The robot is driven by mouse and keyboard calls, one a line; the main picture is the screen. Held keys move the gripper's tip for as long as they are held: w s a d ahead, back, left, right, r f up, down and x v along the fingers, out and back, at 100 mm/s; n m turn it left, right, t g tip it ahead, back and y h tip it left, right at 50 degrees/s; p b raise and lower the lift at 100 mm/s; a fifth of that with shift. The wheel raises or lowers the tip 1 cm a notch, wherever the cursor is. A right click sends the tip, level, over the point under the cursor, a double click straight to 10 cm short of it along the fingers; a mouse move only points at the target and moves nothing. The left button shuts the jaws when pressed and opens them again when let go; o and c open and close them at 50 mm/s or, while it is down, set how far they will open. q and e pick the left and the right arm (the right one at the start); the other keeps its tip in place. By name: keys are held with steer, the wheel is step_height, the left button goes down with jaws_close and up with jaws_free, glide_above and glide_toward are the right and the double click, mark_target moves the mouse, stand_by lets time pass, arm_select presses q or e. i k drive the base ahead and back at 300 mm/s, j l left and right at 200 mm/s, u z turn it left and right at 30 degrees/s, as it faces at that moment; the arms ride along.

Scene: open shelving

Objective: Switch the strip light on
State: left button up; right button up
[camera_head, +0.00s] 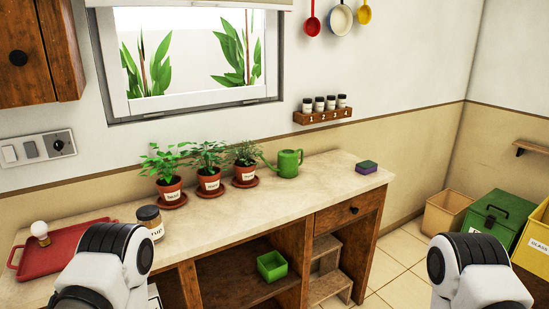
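A pale switch panel (38,165) is on the wall at the left, below the wooden wall cupboard. It carries a light rocker switch (9,154), a grey rocker switch (30,150) and a dark round knob (58,145) on a grey plate. I cannot tell the switches' positions for certain, nor which one belongs to the strip light. No strip light shows in this view. White and black links of my left and right arms show at the bottom left and bottom right. Neither gripper's fingers can be seen, and neither arm is seen touching the panel.
The counter (230,207) holds a red tray (62,250) with a light bulb (40,230), a labelled jar (150,220), potted herbs (210,178), a green watering can (286,164) and a sponge (367,167). Bins (496,218) stand at right. The wooden cupboard (35,50) overhangs the panel.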

mark_target(30, 148)
steer(key=u, duration=1.45)
